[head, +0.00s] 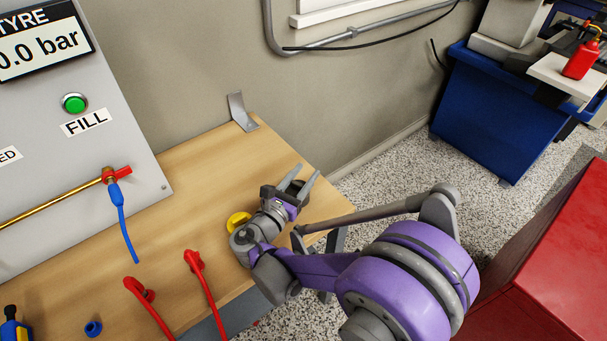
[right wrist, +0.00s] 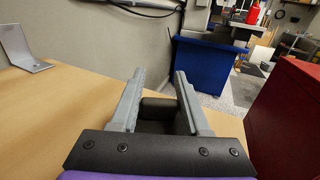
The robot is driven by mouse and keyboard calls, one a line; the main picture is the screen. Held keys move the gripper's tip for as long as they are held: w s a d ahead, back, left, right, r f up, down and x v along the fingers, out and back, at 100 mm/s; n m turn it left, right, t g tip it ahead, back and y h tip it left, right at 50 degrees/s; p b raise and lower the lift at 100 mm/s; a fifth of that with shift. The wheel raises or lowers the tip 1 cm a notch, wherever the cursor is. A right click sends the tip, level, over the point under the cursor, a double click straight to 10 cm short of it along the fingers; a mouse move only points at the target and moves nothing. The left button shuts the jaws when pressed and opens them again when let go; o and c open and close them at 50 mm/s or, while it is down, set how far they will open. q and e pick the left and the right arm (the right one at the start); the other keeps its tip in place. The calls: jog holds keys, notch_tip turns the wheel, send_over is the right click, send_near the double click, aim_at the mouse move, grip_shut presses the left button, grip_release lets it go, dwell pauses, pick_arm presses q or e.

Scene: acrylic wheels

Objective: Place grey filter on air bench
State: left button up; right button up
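The air bench (head: 205,165) has a light wooden top and a grey tyre-inflation panel on it at the left of the head view. My right gripper (head: 298,180) is over the bench's right end, with its fingers apart and nothing visible between them. In the right wrist view the gripper (right wrist: 160,76) points along the bench top towards its end. I cannot make out a grey filter in either view. My left gripper is not in view.
A bent metal bracket (head: 241,112) stands at the bench's back edge. Blue and red hoses (head: 205,280), a blue ring (head: 93,328) and a yellow round part (head: 237,221) are on the bench. A red cabinet (head: 550,260) and blue cabinet (head: 495,115) stand to the right.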

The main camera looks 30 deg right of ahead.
jog(key=o, duration=0.4)
jog(key=shift+c, duration=0.2)
jog(key=shift+r, duration=0.3)
jog(key=p+v, duration=0.1)
jog(key=v, duration=1.1)
jog(key=shift+f, duration=0.1)
